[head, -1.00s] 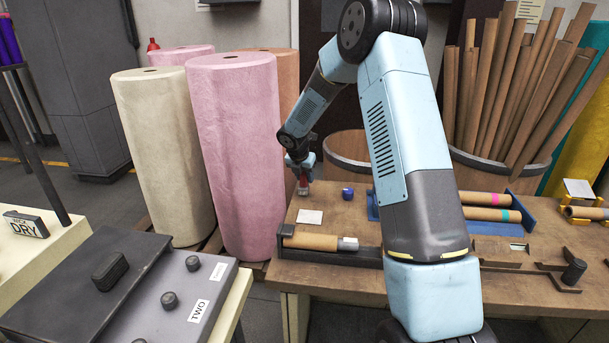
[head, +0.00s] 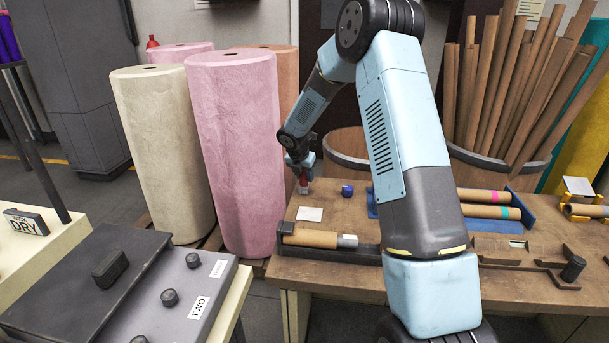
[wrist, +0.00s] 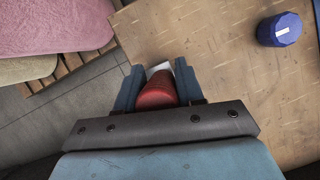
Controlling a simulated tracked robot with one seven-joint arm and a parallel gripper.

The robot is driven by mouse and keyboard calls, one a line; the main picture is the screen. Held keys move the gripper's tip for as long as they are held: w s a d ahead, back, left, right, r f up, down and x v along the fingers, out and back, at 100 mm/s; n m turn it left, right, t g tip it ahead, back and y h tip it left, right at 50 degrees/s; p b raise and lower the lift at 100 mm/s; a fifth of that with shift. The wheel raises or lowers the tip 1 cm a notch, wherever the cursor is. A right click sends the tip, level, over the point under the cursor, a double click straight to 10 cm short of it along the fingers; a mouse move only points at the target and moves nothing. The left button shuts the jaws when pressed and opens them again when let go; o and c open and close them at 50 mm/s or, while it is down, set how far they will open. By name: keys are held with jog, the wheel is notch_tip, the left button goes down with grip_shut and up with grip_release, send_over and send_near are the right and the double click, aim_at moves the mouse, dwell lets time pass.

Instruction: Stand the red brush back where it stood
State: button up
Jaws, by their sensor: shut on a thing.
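The red brush (wrist: 156,92) is between the two fingers of my gripper (wrist: 157,82) in the wrist view, and the fingers are shut on it. A pale part shows at its far end. In the head view my gripper (head: 303,176) points down over the left back corner of the wooden table, with the red brush (head: 303,184) below it. The brush looks upright there. Its lower end is at or close to the tabletop (head: 345,215); I cannot tell whether it touches.
A blue pot (head: 347,190) stands to the right of the brush. A white card (head: 309,214) lies in front. A brown roll (head: 310,238) lies in a dark holder near the table's front. A tall pink roll (head: 240,150) stands close on the left.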

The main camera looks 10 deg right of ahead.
jog(key=o, duration=1.1)
jog(key=v, duration=1.3)
jog(key=shift+s+a+r, duration=0.1)
jog(key=shift+a+r, duration=0.05)
jog(key=shift+r, duration=0.1)
